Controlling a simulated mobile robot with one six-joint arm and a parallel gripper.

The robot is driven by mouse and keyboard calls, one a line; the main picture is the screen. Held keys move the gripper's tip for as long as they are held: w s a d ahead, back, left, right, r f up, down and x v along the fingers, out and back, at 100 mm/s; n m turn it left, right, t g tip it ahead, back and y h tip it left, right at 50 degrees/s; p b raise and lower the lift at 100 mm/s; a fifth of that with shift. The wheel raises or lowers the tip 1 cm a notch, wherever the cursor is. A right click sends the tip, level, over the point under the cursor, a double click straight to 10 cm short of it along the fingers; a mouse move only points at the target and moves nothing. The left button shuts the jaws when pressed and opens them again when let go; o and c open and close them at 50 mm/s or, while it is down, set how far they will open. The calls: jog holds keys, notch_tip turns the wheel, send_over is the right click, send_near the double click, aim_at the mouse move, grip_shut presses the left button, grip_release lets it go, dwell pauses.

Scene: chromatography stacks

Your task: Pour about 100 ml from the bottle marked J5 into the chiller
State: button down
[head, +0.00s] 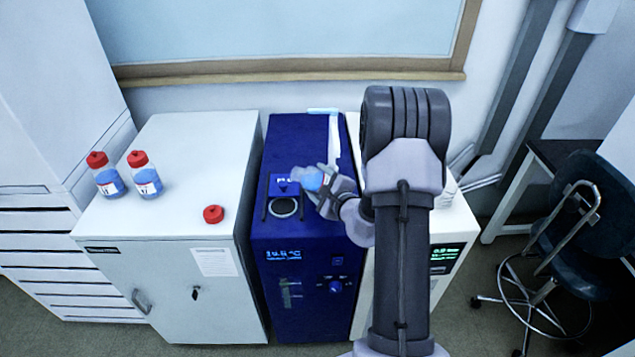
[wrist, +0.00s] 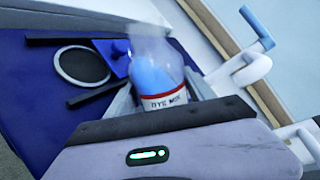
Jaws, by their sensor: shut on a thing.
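My gripper (head: 328,193) is shut on an uncapped clear bottle (head: 309,179) with blue liquid, above the dark blue chiller (head: 268,233). In the wrist view the bottle (wrist: 154,76) sits between the fingers, its label reading something like "DYE MIX"; no J5 mark is legible. The bottle looks tilted, its clear end towards the left in the head view. The chiller's round port (head: 283,207) is just left of and below the bottle; it also shows in the wrist view (wrist: 82,66). I see no stream of liquid. A loose red cap (head: 213,214) lies on the white cabinet.
Two red-capped bottles, one (head: 107,176) left of the other (head: 145,175), stand on the white cabinet (head: 190,150); their marks are too small to read. A pale unit with a green display (head: 446,253) stands right of the chiller. A pale upright piece (head: 333,140) rises behind the port.

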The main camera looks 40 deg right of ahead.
dwell(0.3)
jog(key=shift+f+b, duration=0.15)
jog(key=shift+b, duration=0.2)
jog(key=shift+n, duration=0.4)
jog(key=shift+d+n+g+h+b, duration=0.1)
jog(key=shift+n+g+h+b, duration=0.2)
jog(key=shift+b, duration=0.1)
jog(key=shift+n+b, duration=0.55)
jog(key=shift+n, duration=0.05)
jog(key=shift+n+h+b, duration=0.3)
jog(key=shift+h+b, duration=0.1)
jog(key=shift+h, duration=0.1)
